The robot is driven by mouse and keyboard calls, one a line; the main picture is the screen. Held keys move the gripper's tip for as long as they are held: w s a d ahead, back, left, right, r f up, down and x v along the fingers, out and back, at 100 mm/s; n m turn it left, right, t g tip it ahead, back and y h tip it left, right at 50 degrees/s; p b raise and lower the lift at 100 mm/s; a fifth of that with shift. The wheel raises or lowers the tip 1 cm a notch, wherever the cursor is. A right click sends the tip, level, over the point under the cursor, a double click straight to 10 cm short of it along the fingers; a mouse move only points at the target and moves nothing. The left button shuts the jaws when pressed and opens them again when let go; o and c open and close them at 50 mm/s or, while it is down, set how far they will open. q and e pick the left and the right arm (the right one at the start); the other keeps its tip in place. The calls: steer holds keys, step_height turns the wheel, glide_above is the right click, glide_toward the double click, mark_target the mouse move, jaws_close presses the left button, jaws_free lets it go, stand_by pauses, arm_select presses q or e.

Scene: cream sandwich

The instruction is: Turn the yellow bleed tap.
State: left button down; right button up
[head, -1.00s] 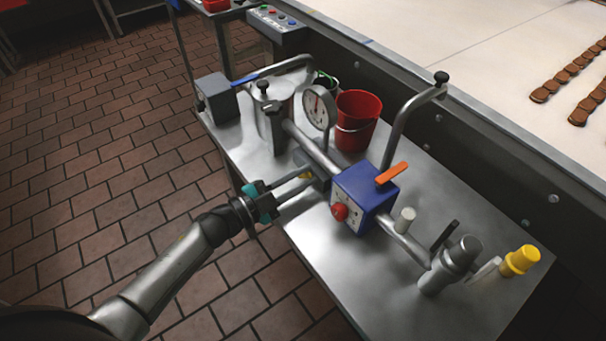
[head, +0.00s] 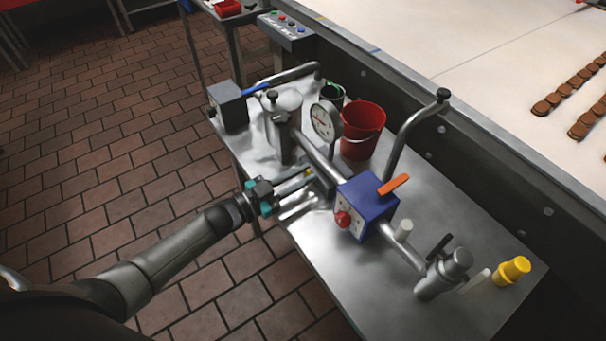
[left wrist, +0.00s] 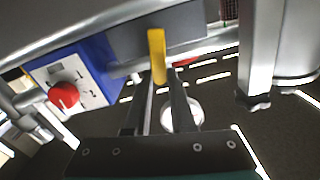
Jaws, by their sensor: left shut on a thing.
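The yellow bleed tap (left wrist: 157,55) is a short yellow lever under a grey block on the pipe. In the left wrist view it stands between my two fingertips. In the head view only a small yellow bit (head: 308,172) shows, beside the grey block left of the blue box. My left gripper (head: 313,182) reaches in from the left, over the table edge, and is shut on the tap. In the left wrist view its dark fingers (left wrist: 165,78) lie on either side of the tap's lower part. How far the tap is turned is hard to tell. My right gripper is not in view.
A blue box (head: 368,208) with a red knob (head: 343,219) and orange lever (head: 393,185) sits just right of the tap. A gauge (head: 326,122), a red bucket (head: 362,130) and pipework stand behind. A yellow-capped part (head: 513,270) lies at the right of the steel table (head: 345,290).

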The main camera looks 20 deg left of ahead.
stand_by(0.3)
arm_select(q)
steer(key=c, duration=0.8)
jaws_free()
steer(key=shift+o, duration=0.2)
steer(key=shift+a, duration=0.1)
steer(key=p+v, duration=0.1)
steer(key=v, duration=1.4)
